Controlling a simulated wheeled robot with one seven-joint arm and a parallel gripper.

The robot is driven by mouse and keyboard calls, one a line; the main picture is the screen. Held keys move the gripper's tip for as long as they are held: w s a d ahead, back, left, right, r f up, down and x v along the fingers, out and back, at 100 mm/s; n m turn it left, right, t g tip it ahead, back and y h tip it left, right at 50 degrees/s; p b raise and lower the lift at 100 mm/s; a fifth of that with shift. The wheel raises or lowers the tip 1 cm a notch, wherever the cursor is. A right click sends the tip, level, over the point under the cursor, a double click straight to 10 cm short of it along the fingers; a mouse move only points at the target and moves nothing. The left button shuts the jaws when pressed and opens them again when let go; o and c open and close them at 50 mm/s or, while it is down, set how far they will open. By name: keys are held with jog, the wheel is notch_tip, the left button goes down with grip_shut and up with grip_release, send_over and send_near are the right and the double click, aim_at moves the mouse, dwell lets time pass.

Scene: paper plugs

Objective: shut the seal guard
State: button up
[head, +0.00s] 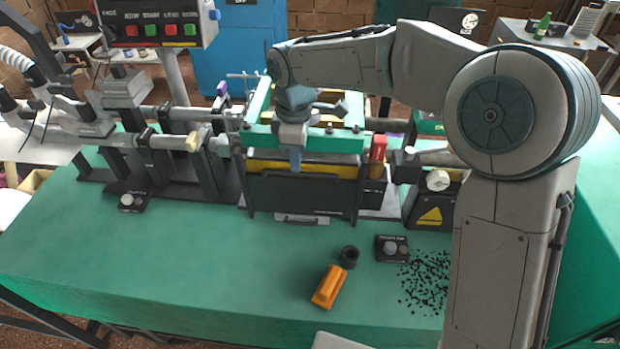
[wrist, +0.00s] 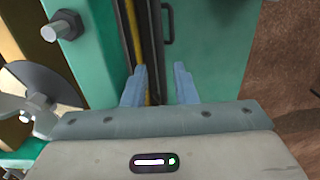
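A dark upright panel (head: 295,195), which looks like the seal guard, stands across the front of the machine, with a yellow strip along its top. My gripper (head: 295,160) points down at the panel's top edge, just in front of the green crossbar. In the wrist view my gripper (wrist: 160,78) is open, with a dark edge and yellow strip near the left finger. I cannot tell whether it touches the panel.
The green crossbar (head: 335,143) is close to my wrist. A red piece (head: 377,150) stands right of the panel. An orange block (head: 329,287), a black ring (head: 349,257), a button box (head: 392,248) and black pellets (head: 425,283) lie in front. The front left tabletop is clear.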

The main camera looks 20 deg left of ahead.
aim_at(298, 174)
jog(key=shift+f, duration=0.15)
jog(key=shift+f+b, duration=0.95)
jog(key=shift+f, duration=0.5)
jog(key=shift+s+d+f, duration=0.15)
jog(key=shift+s+f, duration=0.05)
jog(key=shift+f, duration=0.4)
grip_shut()
jog(key=shift+r+p, duration=0.3)
jog(key=shift+r, duration=0.2)
